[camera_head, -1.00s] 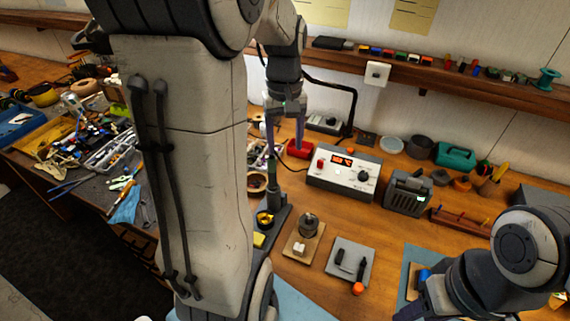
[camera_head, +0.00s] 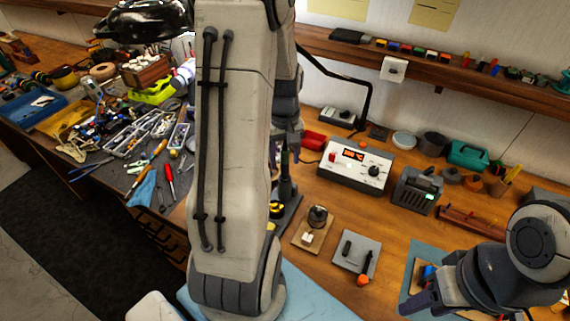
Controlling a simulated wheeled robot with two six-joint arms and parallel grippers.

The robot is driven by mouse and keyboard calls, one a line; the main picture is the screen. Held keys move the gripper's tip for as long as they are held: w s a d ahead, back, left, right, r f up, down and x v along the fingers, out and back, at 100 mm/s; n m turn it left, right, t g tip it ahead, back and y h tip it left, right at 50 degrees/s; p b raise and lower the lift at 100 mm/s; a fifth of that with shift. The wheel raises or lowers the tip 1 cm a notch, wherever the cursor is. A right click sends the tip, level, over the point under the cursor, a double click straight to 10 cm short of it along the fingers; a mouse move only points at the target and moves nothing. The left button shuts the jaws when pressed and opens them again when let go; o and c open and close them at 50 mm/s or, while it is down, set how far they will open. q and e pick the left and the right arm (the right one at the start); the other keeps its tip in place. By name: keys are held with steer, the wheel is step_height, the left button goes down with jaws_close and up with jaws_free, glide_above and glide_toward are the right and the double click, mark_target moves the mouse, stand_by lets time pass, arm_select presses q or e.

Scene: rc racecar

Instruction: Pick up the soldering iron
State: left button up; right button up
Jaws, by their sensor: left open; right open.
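A dark upright stand (camera_head: 287,197) is on the wooden bench, beside my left arm's large pale link. A slim dark upright part (camera_head: 284,163) shows at its top. It looks like the soldering iron, but it is small and partly hidden, so I cannot tell for sure. My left gripper (camera_head: 288,143) points down from above, right over this part, and is open. I cannot tell whether its fingers are around the part or in front of it. My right gripper (camera_head: 420,300) is open and empty at the lower right, over the edge of a blue-grey mat (camera_head: 418,258).
A white station (camera_head: 345,180) with a lit orange display stands right of the stand. A wooden block with a coil (camera_head: 317,216) and a grey plate (camera_head: 343,262) lie in front. A cluttered tray area (camera_head: 110,130) is on the left. A shelf (camera_head: 440,72) runs along the back.

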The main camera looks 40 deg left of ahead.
arm_select(q)
steer(key=shift+f, duration=0.15)
jaws_close()
step_height(320, 180, up, 18)
steer(key=b, duration=0.1)
steer(key=shift+b, duration=0.35)
stand_by(0.3)
